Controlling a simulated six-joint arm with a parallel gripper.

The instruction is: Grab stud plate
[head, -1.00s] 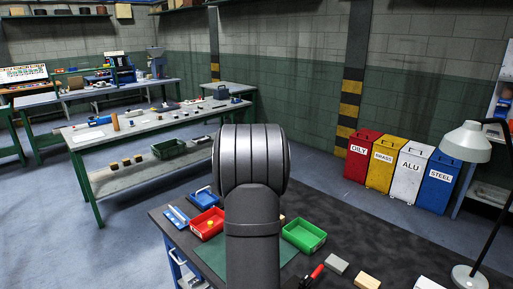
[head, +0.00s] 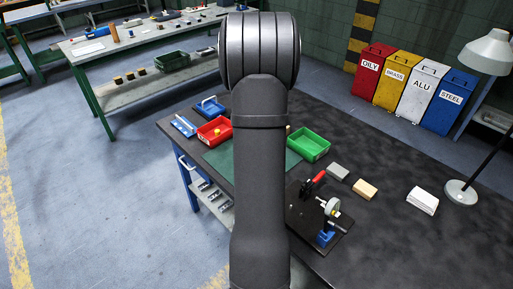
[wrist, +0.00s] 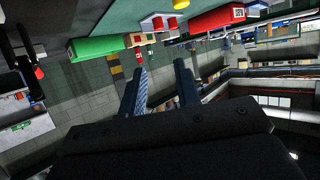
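I cannot clearly pick out a stud plate in either view. My gripper (wrist: 160,82) shows in the wrist view with its two fingers apart and nothing between them. It is hidden in the head view, where my arm covers the middle of the bench. In the head view, the red tray (head: 207,139) and green tray (head: 309,156) lie on either side of my arm.
A black fixture (head: 310,212) with a red-handled clamp stands right of my arm. A grey block (head: 338,171), a tan block (head: 365,189), a white stack (head: 423,200) and a lamp (head: 489,50) stand farther right. A green mat (head: 222,160) lies partly behind my arm.

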